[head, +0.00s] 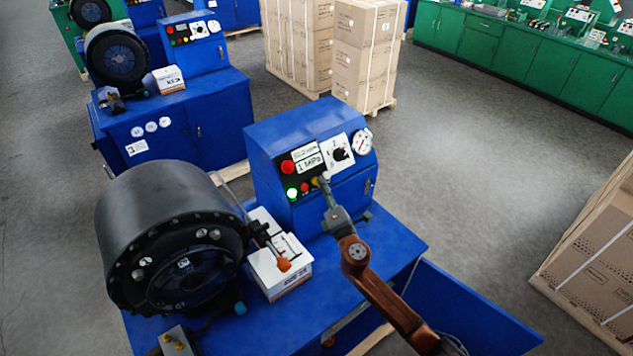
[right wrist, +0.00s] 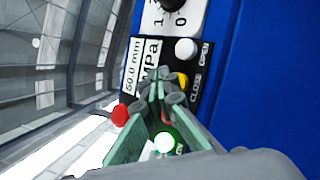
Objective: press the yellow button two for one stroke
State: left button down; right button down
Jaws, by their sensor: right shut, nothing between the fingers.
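The yellow button (right wrist: 183,80) shows in the right wrist view on a black panel, just right of my right gripper's fingertips (right wrist: 160,82). In the head view my right gripper (head: 323,180) is at the lower right of the panel on the blue control box (head: 262,150), and its tips partly cover the yellow button (head: 315,182). The fingers are shut with nothing between them. I cannot tell whether they touch the button. A lit green button (head: 292,194) and a small red button (head: 304,187) sit left of it. My left gripper is not in view.
A larger red button (head: 288,167), a dial (head: 341,153) and a gauge (head: 362,141) are close by on the box. A black crimper head (head: 170,230) and a white box (head: 280,268) stand to the left. Pallets of cartons (head: 365,55) stand behind.

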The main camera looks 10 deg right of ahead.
jog(key=shift+w+f, duration=0.1)
jog(key=shift+f, duration=0.05)
jog(key=shift+w+a+f+b, duration=0.1)
jog(key=shift+w+a+b, duration=0.05)
jog(key=shift+w+b, duration=0.15)
jog(key=shift+w+a+f+b, duration=0.15)
jog(key=shift+w+f+b, duration=0.15)
jog(key=shift+b, duration=0.15)
dwell(0.7)
dwell(0.3)
jog(key=shift+s+d+r+p, duration=0.3)
jog(key=shift+s+r+p, duration=0.25)
jog(key=shift+s+p, duration=0.15)
jog(key=s+r+p, duration=0.1)
jog(key=s+d+p, duration=0.1)
jog(key=s+r+p, duration=0.1)
jog(key=s, duration=0.1)
jog(key=shift+d+r, duration=0.25)
jog(key=shift+r, duration=0.1)
